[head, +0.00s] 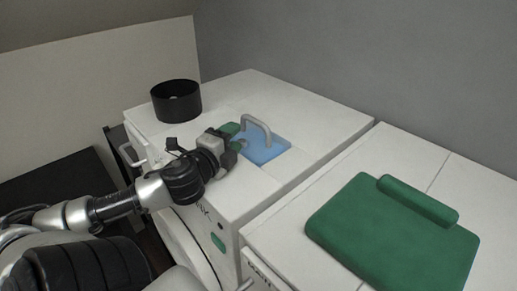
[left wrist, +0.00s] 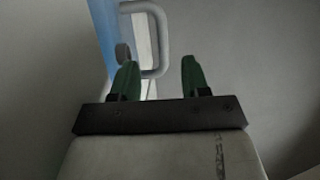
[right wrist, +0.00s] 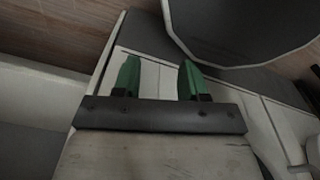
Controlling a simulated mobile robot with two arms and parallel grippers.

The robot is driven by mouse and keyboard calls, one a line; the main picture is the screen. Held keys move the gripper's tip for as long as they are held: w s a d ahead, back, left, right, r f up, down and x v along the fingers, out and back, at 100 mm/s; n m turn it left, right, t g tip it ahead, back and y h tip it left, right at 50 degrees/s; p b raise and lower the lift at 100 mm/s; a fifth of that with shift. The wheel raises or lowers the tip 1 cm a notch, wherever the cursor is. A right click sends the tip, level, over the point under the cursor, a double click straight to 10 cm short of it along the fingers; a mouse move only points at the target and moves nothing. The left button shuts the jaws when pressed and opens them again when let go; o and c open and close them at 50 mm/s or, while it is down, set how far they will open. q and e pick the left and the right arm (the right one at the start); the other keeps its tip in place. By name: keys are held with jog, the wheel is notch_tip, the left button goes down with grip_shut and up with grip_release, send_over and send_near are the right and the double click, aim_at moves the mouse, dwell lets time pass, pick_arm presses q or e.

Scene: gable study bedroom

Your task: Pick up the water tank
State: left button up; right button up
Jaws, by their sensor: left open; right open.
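The water tank (head: 266,153) shows as a blue panel with a grey arched handle (head: 259,126), set in the top of a white machine. The rest of it is hidden inside the machine. My left gripper (head: 238,137) is open just left of the handle, low over the machine's top. In the left wrist view the handle (left wrist: 164,45) lies beyond the open green fingers (left wrist: 158,75), and the blue tank (left wrist: 106,28) is at upper left. Nothing is between the fingers. My right gripper (right wrist: 159,78) is open and empty; it does not show in the head view.
A black round pot (head: 176,103) stands on the back left of the white machine (head: 310,105). A grey wall rises behind. The machine's top right of the tank is clear.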

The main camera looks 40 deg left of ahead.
aim_at(255, 119)
pick_arm(q)
jog(key=x, duration=0.3)
jog(key=shift+r, duration=0.1)
jog(key=shift+w+a, duration=0.15)
jog(key=shift+w, duration=0.7)
jog(key=shift+w+r, duration=0.2)
jog(key=shift+w, duration=0.15)
jog(key=shift+p+x, duration=0.5)
jog(key=shift+x, duration=0.25)
jog(key=shift+w+f+p, duration=0.15)
jog(key=shift+w+p, duration=0.15)
jog(key=shift+w, duration=0.85)
pick_arm(e)
jog(key=shift+s+d+r, duration=0.1)
jog(key=shift+s+r, duration=0.2)
jog(key=shift+r, duration=0.5)
pick_arm(q)
grip_shut()
